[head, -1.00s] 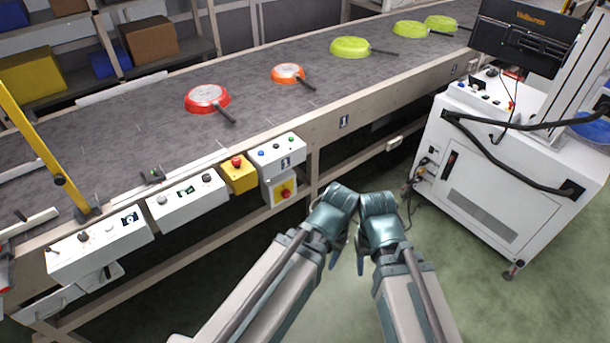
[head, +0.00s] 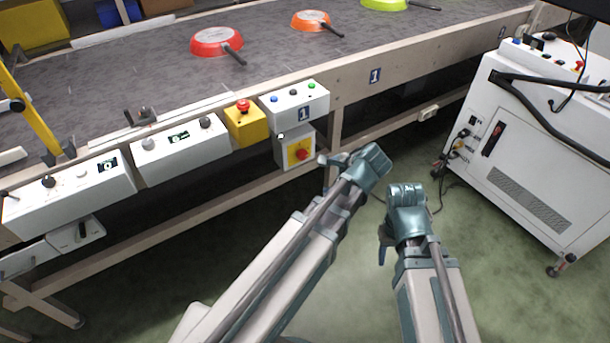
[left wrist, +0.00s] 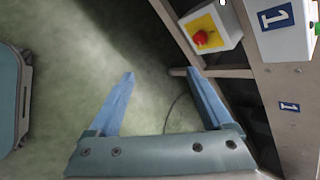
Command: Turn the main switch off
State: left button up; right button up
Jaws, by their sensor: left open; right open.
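The main switch, a red rotary knob (head: 302,153) on a yellow plate, is on a white box (head: 284,150) under the conveyor's front rail. The knob also shows in the left wrist view (left wrist: 201,38), at the upper right beyond the fingers. My left gripper (head: 328,172) is open and empty, just right of and slightly below the switch box, apart from the knob. Its two blue fingers (left wrist: 162,100) are spread in the left wrist view, with floor between them. My right gripper (head: 384,250) hangs open and empty further right, pointing down.
A yellow box with a red emergency button (head: 243,106) and a white three-button box (head: 297,103) sit above the switch. The conveyor's wooden frame (head: 400,78) runs behind. A white cabinet (head: 535,150) stands to the right. Pans lie on the belt.

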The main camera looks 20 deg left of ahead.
pick_arm(q)
jog(key=w+a+f+m+t+y+b, duration=0.4)
jog(key=w+f+m+b, duration=0.7)
jog(key=b, duration=0.6)
jog(key=shift+w+a+f+t+b, duration=0.3)
jog(key=shift+w+a, duration=0.45)
jog(key=shift+a, duration=0.1)
pick_arm(e)
notch_tip(320, 180, down, 20)
jog(key=shift+f, duration=0.2)
pick_arm(q)
jog(key=shift+w, duration=0.1)
